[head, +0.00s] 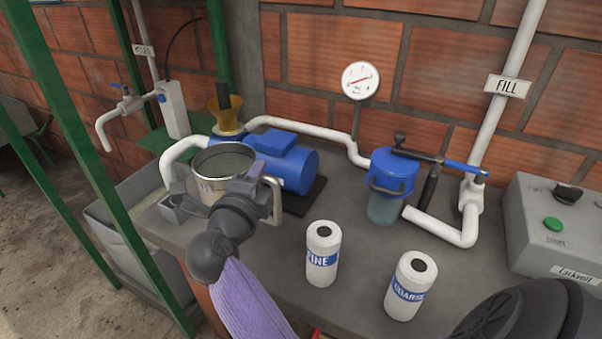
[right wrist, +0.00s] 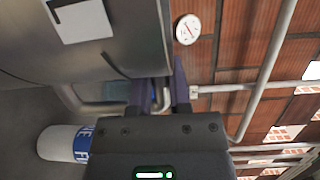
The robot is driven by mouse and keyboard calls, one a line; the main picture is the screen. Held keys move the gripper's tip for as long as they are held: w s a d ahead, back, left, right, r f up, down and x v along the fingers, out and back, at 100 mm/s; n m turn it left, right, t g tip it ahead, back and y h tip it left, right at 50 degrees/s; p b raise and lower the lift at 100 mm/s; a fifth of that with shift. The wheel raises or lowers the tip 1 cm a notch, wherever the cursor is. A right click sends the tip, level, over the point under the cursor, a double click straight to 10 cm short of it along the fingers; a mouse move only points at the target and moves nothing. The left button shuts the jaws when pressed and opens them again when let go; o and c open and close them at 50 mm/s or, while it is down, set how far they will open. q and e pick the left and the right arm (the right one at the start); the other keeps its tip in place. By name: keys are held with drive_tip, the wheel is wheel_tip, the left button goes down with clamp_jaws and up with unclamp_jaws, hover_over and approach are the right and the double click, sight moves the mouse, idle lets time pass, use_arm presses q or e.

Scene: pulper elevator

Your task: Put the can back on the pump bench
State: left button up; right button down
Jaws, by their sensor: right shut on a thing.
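The metal can (head: 207,186) is an open, grey cylinder with a side handle (head: 276,200), standing about upright at the left part of the grey pump bench (head: 262,245), in front of the blue pump (head: 290,168). My right gripper (head: 256,172) is at the can's right side, shut on its handle. In the right wrist view the can (right wrist: 110,50) fills the upper left, with a white label, and the purple fingers (right wrist: 160,92) are beside it. The gripper hides part of the can's lower side, so I cannot tell whether its base touches the bench. My left gripper is not in view.
Two white canisters, FINE (head: 322,262) and COARSE (head: 408,292), stand at the front of the bench. A blue-topped filter (head: 392,175) with white pipes and a grey control box (head: 555,225) are to the right. A green post (head: 75,130) rises at left.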

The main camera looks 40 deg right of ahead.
wheel_tip(320, 180, down, 9)
drive_tip(key=b, duration=0.4)
drive_tip(key=shift+w+f, duration=0.1)
drive_tip(key=shift+f, duration=0.1)
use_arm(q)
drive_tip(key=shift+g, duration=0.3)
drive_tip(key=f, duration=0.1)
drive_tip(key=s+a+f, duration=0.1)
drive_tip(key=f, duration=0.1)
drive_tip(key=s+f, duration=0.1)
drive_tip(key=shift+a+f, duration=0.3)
use_arm(e)
drive_tip(key=shift+r, duration=0.15)
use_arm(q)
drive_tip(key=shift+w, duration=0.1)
use_arm(e)
drive_tip(key=shift+f, duration=0.2)
drive_tip(key=c, duration=0.6)
unclamp_jaws()
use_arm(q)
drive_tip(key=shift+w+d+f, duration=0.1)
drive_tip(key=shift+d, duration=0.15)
